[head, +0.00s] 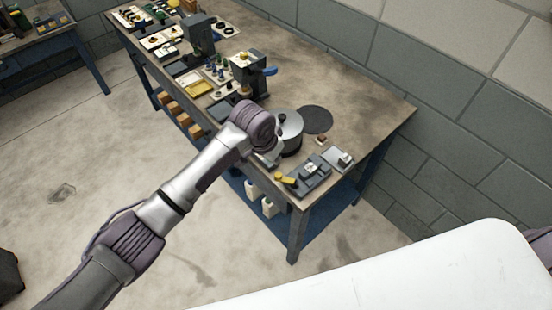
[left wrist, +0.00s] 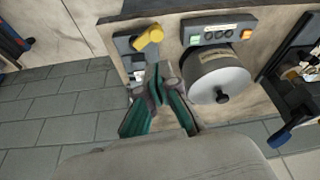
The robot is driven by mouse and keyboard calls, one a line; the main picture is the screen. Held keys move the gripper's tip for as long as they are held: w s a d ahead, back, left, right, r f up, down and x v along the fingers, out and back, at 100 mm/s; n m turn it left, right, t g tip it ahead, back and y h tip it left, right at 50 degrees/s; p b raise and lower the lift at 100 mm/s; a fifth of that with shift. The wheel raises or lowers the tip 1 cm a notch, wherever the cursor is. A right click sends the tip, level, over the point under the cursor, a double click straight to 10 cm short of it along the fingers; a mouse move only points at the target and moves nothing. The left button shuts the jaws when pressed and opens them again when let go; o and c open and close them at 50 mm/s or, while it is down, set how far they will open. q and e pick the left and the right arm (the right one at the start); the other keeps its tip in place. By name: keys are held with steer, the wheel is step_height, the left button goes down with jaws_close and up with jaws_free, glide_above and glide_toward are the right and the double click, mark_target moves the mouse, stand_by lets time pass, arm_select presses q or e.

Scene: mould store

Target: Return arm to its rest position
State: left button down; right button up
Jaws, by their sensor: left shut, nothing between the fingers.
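My left arm comes in from the lower left in the head view and reaches over the near end of the workbench (head: 365,110). My left gripper (head: 268,160) is partly hidden behind its own wrist, beside a round metal pot (head: 291,140) with a black knob. In the left wrist view the gripper's fingers (left wrist: 158,76) are shut with nothing between them. They are just left of the pot (left wrist: 222,82) and below a grey device with a yellow handle (left wrist: 148,38). I cannot tell whether they touch anything. My right gripper is not in view.
A grey unit with a yellow handle (head: 310,179) and a small grey block (head: 338,159) lie at the bench's near end. A dark disc (head: 316,120) lies behind the pot. A machine with a blue lever (head: 247,76) stands farther back. Floor (head: 75,150) left of the bench is open.

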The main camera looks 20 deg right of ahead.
arm_select(q)
steer(key=s+a+f+n+b, duration=0.1)
steer(key=a+f+n+b, duration=0.2)
steer(key=f, duration=0.8)
steer(key=a+f+n+b, duration=0.15)
steer(key=a+f, duration=0.25)
steer(key=f, duration=0.7)
steer(key=s+a+f+n+b, duration=0.15)
steer(key=s+a+f, duration=0.25)
steer(key=f, duration=0.4)
steer(key=s+a+f+b, duration=0.2)
steer(key=s+a+f, duration=0.25)
steer(key=f, duration=0.25)
steer(key=s+a+f+n+y+b, duration=0.1)
steer(key=s+a+f+b, duration=0.1)
steer(key=s+a+f, duration=0.5)
steer(key=s+a+f+y+b, duration=0.1)
steer(key=s+a+f+b, duration=0.1)
steer(key=s+a+f, duration=0.5)
steer(key=s+a+f+b, duration=0.1)
steer(key=s+a+f, duration=0.2)
steer(key=s, duration=0.7)
steer(key=s+a+f+n+g+y+b, duration=0.1)
steer(key=s+a+f, duration=0.2)
steer(key=s, duration=0.7)
steer(key=shift+f, duration=0.85)
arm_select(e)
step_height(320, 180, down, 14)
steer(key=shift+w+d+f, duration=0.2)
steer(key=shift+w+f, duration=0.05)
